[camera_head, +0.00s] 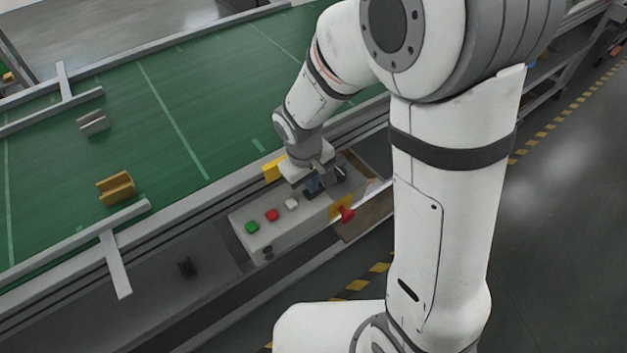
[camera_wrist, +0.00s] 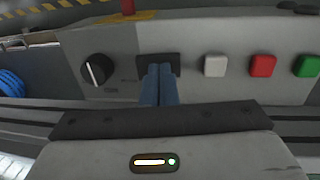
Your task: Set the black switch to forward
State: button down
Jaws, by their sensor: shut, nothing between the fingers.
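A round black switch (camera_wrist: 97,70) with a white pointer line sits on the grey control box, left of my fingers in the wrist view. The pointer is near upright, slightly tilted. In the head view the black switch (camera_head: 340,173) is partly hidden beside my gripper. A dark plate (camera_wrist: 174,62) on the same panel lies behind my fingers; its middle, and anything on it, is hidden. My gripper (camera_wrist: 160,72) has blue fingers that are shut together and empty, in front of this plate. I cannot tell whether they touch it. In the head view my gripper (camera_head: 313,186) is over the box.
White (camera_head: 292,204), red (camera_head: 272,215) and green (camera_head: 251,227) buttons sit beside the plate. A red mushroom button (camera_head: 346,215) on yellow sticks out from the box side. The green conveyor (camera_head: 190,110) behind carries a yellow part (camera_head: 116,188) and a grey part (camera_head: 93,123).

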aim_at(309, 193)
notch_tip(309, 193, up, 14)
jog(key=s+a+p, duration=0.1)
jog(key=p, duration=0.1)
jog(key=shift+a, duration=0.35)
jog(key=shift+f, duration=0.1)
jog(key=shift+w+d+b, duration=0.35)
jog(key=shift+d+b, duration=0.25)
jog(key=shift+b, duration=0.15)
jog(key=f, duration=0.4)
jog(key=d+f, duration=0.1)
jog(key=f, duration=0.4)
jog(key=w+f, duration=0.1)
jog(key=f, duration=0.3)
jog(key=shift+d+f+p, duration=0.3)
jog(key=shift+f+p, duration=0.05)
jog(key=shift+f, duration=0.05)
